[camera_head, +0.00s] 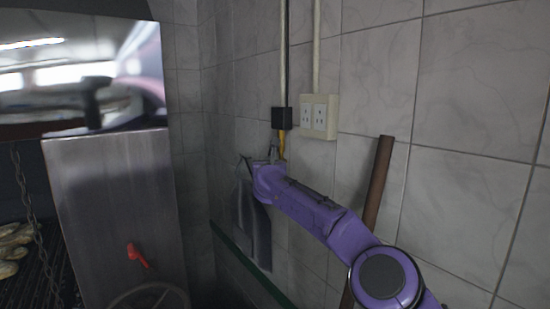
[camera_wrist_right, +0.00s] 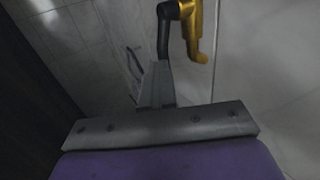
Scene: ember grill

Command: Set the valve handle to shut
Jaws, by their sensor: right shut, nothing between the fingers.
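The yellow valve handle (camera_head: 282,143) shows below a black block on the wall pipe in the head view, partly hidden by my gripper. In the right wrist view the yellow handle (camera_wrist_right: 194,30) sits at the top, its longer arm pointing down beside a black bent piece (camera_wrist_right: 164,32). My right gripper (camera_head: 273,151) is at the handle's lower left in the head view. In the right wrist view its grey fingers (camera_wrist_right: 158,72) are shut and empty, just below the black piece and left of the handle's lower end. Whether they touch is unclear. My left gripper is out of view.
A double outlet (camera_head: 319,117) is on the tiled wall right of the pipe. A grey cloth (camera_head: 252,225) hangs below my gripper. A brown pole (camera_head: 377,185) leans behind my arm. A steel cabinet (camera_head: 112,205) and a red handle (camera_head: 137,255) stand at the left.

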